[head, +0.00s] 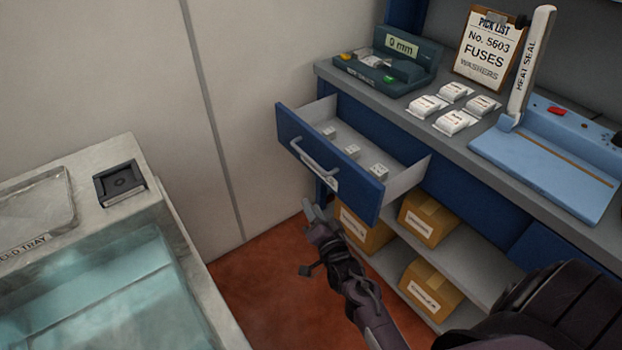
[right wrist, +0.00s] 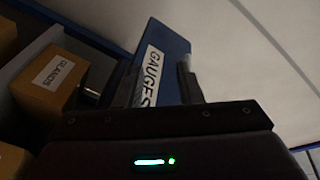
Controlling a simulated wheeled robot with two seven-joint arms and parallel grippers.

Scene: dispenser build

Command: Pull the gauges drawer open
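The gauges drawer (head: 335,172) is pulled out of the blue bench, and its inside shows in the head view. Several small white items (head: 352,151) lie in it. Its metal bar handle (head: 315,158) crosses the blue front. The right wrist view shows the drawer front (right wrist: 172,45) with its "GAUGES" label (right wrist: 150,78). My right gripper (head: 320,212) is below and in front of the drawer front, apparently clear of the handle. Its two fingers (right wrist: 158,84) stand apart with nothing seen between them. My left gripper is in neither view.
Cardboard boxes (head: 428,218) sit on shelves below the drawer. The bench top (head: 400,110) holds a dark green gauge device (head: 390,66), white packets (head: 454,121), a pick list (head: 487,48) and a blue heat sealer (head: 550,150). A water tank (head: 185,262) stands left. Red floor (head: 265,285) lies between.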

